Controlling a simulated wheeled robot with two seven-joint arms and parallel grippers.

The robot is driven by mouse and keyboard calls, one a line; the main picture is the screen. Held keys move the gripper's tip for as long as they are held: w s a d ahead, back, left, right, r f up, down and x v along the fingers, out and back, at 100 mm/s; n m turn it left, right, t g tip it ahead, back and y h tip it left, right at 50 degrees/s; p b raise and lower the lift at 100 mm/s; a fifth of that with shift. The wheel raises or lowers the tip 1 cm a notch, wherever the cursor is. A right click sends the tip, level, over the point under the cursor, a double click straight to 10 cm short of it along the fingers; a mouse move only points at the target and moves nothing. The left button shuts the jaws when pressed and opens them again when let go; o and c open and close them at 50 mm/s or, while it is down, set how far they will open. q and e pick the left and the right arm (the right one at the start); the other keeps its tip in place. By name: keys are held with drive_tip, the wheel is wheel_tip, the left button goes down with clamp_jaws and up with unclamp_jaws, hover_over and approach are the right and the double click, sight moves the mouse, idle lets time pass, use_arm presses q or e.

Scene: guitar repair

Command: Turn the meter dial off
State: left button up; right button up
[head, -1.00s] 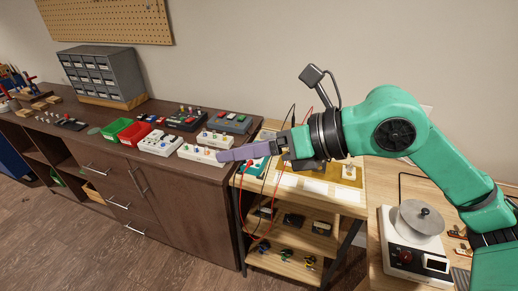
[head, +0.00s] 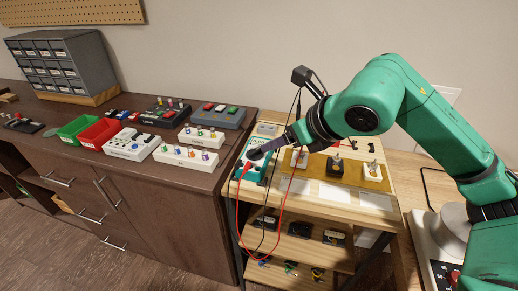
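The teal meter (head: 247,174) lies at the left end of the wooden shelf unit's top, with red and black leads hanging from it. Its round dark dial (head: 255,154) is partly covered by my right gripper. My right gripper (head: 262,150) comes in from the right, with its purple-grey fingers pointing down and left at the dial. The fingertips are at or just over the dial; I cannot tell whether they touch it. The fingers overlap in this view, so their opening is unclear. My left gripper is out of view.
A tan mat (head: 350,172) with small switch-like parts lies right of the meter. Several pedals, a green bin (head: 80,128) and a red bin (head: 101,132) stand on the brown cabinet (head: 160,185) at left. A white device (head: 430,235) stands at the right, partly behind my arm.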

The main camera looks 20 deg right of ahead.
sight(256, 151)
drive_tip(key=p+x, duration=0.1)
drive_tip(key=x, duration=0.9)
drive_tip(key=shift+w+a+f, duration=0.15)
drive_tip(key=shift+w+f, duration=0.05)
drive_tip(key=shift+w, duration=0.05)
clamp_jaws()
